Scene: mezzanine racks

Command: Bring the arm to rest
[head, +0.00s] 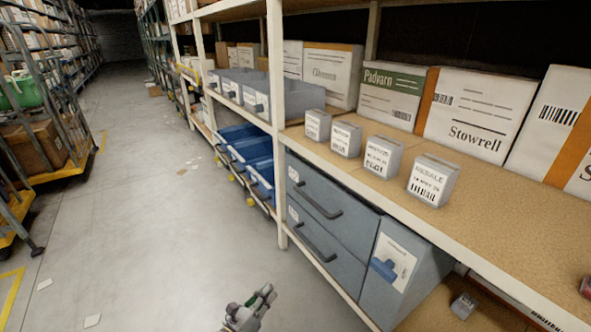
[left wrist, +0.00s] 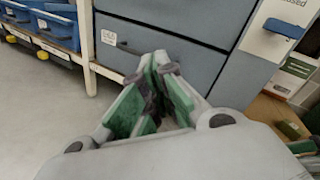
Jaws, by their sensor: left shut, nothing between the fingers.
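My left gripper (head: 264,296) shows at the bottom middle of the head view, low over the aisle floor and in front of the rack. In the left wrist view its green-padded fingers (left wrist: 158,78) are together with nothing between them. Beyond the fingertips is the grey drawer unit (left wrist: 165,45), which also shows in the head view (head: 325,228). I cannot tell the exact gap between the fingertips and the drawer fronts.
The rack shelf (head: 330,158) carries several small labelled boxes (head: 432,180) and large cartons (head: 478,113). Blue bins (head: 250,160) sit farther along. A wheeled cage cart (head: 45,135) stands at left. The aisle floor (head: 135,215) between is mostly clear, with a few scraps of paper.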

